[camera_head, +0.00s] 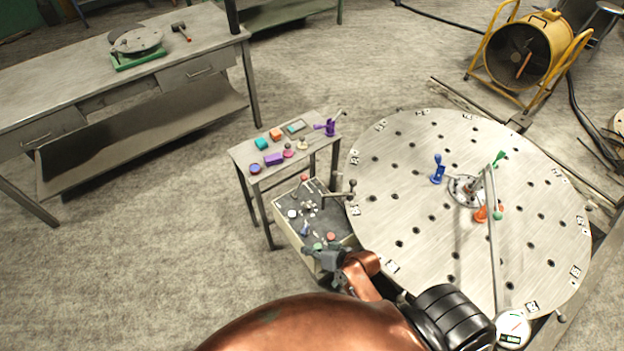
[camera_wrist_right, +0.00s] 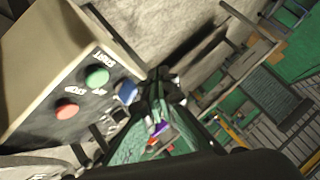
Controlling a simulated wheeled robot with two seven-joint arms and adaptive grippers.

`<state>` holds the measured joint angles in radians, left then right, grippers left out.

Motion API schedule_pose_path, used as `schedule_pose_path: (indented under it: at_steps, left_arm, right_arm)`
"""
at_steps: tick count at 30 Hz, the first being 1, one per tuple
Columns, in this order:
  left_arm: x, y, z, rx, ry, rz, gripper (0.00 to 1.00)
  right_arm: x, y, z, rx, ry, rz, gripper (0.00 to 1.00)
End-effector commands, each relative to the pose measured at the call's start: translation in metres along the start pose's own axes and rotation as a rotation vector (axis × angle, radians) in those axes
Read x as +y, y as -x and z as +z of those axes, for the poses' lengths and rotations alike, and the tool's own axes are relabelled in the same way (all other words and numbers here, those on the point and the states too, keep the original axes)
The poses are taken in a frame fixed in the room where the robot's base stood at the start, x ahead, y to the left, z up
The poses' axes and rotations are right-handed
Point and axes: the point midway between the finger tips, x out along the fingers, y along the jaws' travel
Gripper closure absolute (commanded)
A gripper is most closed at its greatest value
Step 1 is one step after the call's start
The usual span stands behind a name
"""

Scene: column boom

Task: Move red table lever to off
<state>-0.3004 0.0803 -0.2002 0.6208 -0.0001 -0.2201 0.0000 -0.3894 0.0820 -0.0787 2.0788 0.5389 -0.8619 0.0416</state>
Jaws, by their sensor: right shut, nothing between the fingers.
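A control box (camera_head: 283,228) stands beside the big round table (camera_head: 430,260) in the head view. A small lever with a red knob (camera_head: 304,179) stands at its far edge; I cannot tell its setting or whether it is the red table lever. My right gripper (camera_head: 318,254) is shut and empty at the box's near end, close to the green button (camera_head: 317,247) and red button (camera_head: 331,237). In the right wrist view the fingers (camera_wrist_right: 165,95) are close to a blue part (camera_wrist_right: 127,92), beside the green button (camera_wrist_right: 97,76) and red button (camera_wrist_right: 67,110); contact is unclear. My left gripper is out of view.
A lever with a brownish knob (camera_head: 352,184) reaches from the box toward the round table. A small table (camera_head: 240,152) with coloured blocks stands behind the box. Blue (camera_head: 438,168) and orange (camera_head: 481,214) clamps stand on the round table. Open floor lies left of the box.

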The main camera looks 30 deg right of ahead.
Motion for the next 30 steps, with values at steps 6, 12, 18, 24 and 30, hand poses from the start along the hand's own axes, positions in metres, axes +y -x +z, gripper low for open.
schedule_pose_path:
  at_steps: [6,12,18,24,30]
  left_arm:
    - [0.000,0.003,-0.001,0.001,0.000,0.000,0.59]
    - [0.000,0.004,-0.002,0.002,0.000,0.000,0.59]
    - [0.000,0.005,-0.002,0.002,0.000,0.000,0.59]
    - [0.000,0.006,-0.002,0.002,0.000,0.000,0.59]
    - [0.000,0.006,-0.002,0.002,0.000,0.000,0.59]
  right_arm:
    - [-0.028,-0.024,-0.059,0.211,-0.186,-0.149,1.00]
    - [-0.026,-0.043,-0.121,0.457,-0.461,-0.262,1.00]
    - [0.030,-0.057,-0.177,0.790,-0.915,-0.293,1.00]
    - [0.089,-0.065,-0.177,0.992,-1.239,-0.219,1.00]
    - [0.107,-0.067,-0.170,1.048,-1.334,-0.180,1.00]
